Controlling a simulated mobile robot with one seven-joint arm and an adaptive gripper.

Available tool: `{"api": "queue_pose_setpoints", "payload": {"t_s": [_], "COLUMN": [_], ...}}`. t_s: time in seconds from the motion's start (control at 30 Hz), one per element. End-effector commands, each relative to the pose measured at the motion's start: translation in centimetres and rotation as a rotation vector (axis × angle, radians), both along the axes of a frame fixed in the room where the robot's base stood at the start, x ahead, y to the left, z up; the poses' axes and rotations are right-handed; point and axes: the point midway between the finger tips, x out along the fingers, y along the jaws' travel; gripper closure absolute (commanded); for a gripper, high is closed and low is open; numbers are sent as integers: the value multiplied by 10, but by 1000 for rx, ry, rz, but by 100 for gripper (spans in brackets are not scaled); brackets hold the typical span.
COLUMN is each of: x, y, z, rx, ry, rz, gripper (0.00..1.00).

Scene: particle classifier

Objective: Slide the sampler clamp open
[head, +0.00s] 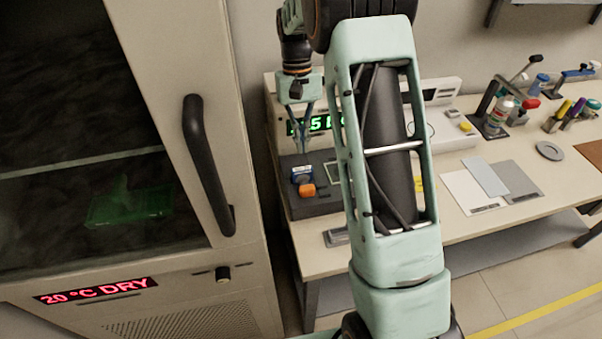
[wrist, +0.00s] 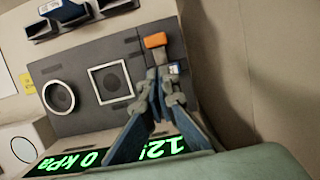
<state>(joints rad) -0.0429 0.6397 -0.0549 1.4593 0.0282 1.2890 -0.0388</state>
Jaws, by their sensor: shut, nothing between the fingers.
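An orange block (head: 307,190), which looks like the knob of the sampler clamp, sits on the dark grey deck (head: 325,205) of the bench instrument. In the wrist view the orange block (wrist: 155,40) is just beyond my fingertips.
A cabinet with a black handle (head: 208,165) stands close on the left. The deck also has a round port (wrist: 58,97) and a square port (wrist: 110,82). A green display (wrist: 165,148) lies behind my fingers. Grey and white plates (head: 485,177) and tools lie on the bench to the right.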

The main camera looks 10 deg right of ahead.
Motion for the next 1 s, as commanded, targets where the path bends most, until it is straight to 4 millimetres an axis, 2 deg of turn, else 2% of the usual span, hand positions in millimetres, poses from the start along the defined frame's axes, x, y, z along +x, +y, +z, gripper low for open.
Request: {"api": "queue_pose_setpoints", "payload": {"t_s": [0.2,0.33,0.7,0.83,1.0], "x": [-1,-3,-20,-23,-25], "y": [0,0,0,-1,-1], "z": [-1,-10,-72,-88,-96], "rx": [-1,-1,-1,-1,-1], "ry": [0,3,3,3,0], "rz": [0,0,0,-1,-1], "gripper": [100,100,100,100,100]}}
